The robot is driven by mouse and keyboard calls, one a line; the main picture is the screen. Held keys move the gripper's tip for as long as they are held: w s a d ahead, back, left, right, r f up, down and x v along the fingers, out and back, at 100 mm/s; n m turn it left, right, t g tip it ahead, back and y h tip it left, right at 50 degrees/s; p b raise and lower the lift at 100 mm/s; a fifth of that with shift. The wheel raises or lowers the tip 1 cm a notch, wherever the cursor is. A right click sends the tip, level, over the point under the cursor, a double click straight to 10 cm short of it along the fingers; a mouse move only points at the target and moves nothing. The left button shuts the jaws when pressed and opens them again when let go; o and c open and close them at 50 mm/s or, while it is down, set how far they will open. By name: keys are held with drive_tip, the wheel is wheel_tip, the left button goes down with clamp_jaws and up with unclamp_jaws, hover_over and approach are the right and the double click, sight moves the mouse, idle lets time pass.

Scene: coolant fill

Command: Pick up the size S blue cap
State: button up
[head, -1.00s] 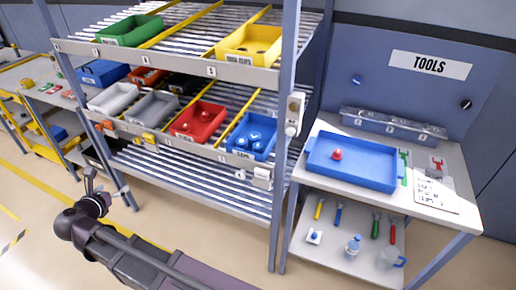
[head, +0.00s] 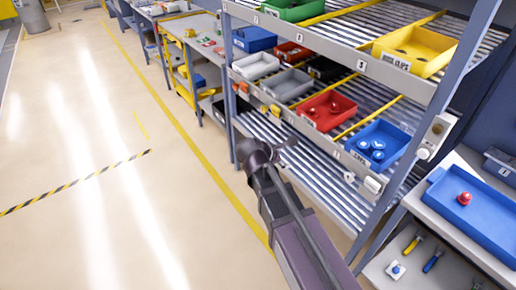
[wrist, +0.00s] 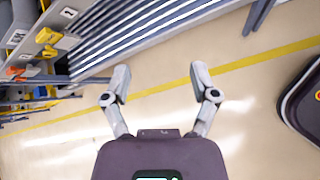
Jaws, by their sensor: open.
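Several blue caps (head: 377,155) lie in the blue bin (head: 393,136) on the rack's middle shelf, in the right half of the head view. Their sizes are too small to tell. One more blue piece, possibly a cap, lies on a small white item (head: 396,269) on the lower shelf at the right. My gripper (wrist: 158,82) is open and empty in the wrist view, its two fingers spread above the floor. In the head view my gripper (head: 284,148) is small, in front of the rack and left of the blue bin.
A red bin (head: 345,104), grey and white bins (head: 254,66), and a yellow bin (head: 428,62) stand on the rack (head: 345,67). A blue tray (head: 480,222) with a red knob-like piece (head: 464,198) is at the right. The floor (head: 110,210) at the left is clear.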

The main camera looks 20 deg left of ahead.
drive_tip(key=s+d+f+m+g+y, duration=0.1)
drive_tip(key=s+d+f+m+g, duration=0.1)
drive_tip(key=d+m, duration=0.6)
drive_tip(key=s+d+f+m+g+y, duration=0.2)
drive_tip(key=d+m, duration=0.5)
drive_tip(key=d, duration=0.4)
drive_tip(key=s+d+f+m+g+y, duration=0.2)
drive_tip(key=s+d+m+g, duration=0.2)
drive_tip(key=d+m, duration=0.4)
drive_tip(key=shift+s+d+f+m+g, duration=0.35)
drive_tip(key=shift+s+d, duration=0.35)
drive_tip(key=shift+d, duration=0.35)
drive_tip(key=shift+c, duration=1.3)
